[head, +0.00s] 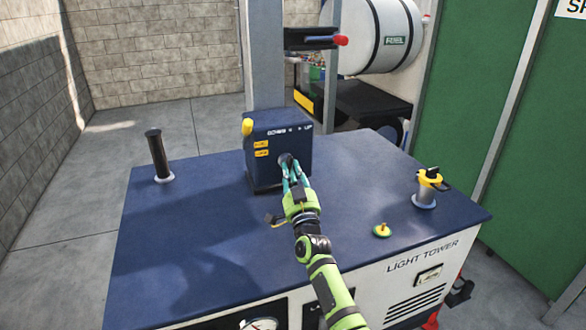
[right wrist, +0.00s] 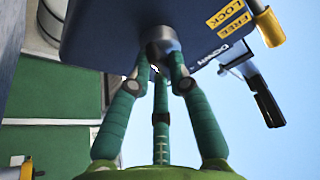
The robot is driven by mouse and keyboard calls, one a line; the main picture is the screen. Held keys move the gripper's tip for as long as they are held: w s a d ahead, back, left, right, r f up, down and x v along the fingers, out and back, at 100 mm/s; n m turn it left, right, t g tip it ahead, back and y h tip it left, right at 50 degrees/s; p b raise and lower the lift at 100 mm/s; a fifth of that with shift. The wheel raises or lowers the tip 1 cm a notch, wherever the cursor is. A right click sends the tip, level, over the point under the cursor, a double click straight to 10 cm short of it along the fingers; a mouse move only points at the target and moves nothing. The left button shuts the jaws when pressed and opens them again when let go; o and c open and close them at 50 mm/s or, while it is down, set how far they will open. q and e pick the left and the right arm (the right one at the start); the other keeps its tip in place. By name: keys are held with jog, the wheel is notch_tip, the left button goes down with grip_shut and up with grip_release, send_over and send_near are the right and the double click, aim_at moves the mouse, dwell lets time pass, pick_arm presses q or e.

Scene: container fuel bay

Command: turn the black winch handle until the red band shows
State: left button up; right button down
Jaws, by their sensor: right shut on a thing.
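The blue winch box (head: 277,140) stands at the foot of the grey mast, marked DOWN and UP. The winch handle (right wrist: 160,42) shows as a dark grey round piece on the box face in the right wrist view. My right gripper (head: 289,166) is shut on it; its green fingers (right wrist: 160,75) close around its end and hide part of it. The box's yellow lever (head: 247,127) is at its upper left and also shows in the wrist view (right wrist: 269,27), by the FREE and LOCK labels. I cannot make out a red band. My left gripper is out of view.
The blue light tower deck (head: 200,230) carries a black upright pipe (head: 157,156), a yellow-and-black key switch (head: 429,184) and a low yellow-green knob (head: 381,230). A red-tipped black part (head: 312,39) is on the mast. The left of the deck is mostly bare.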

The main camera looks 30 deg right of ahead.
jog(key=m, duration=0.1)
jog(key=m+g+h+p, duration=0.1)
jog(key=m, duration=0.1)
jog(key=m+h+p, duration=0.1)
jog(key=m, duration=0.1)
jog(key=shift+a+r+g, duration=0.2)
jog(key=shift+r+g, duration=0.1)
jog(key=shift+r, duration=0.05)
jog(key=shift+w+m+g+h+p, duration=0.1)
jog(key=shift+m+g+h+p, duration=0.4)
jog(key=shift+m, duration=0.65)
jog(key=shift+m+g+h+p, duration=0.25)
jog(key=shift+m+p, duration=0.4)
jog(key=shift+m, duration=0.5)
jog(key=c, duration=1.1)
grip_release()
jog(key=shift+c, duration=0.2)
jog(key=shift+f, duration=0.15)
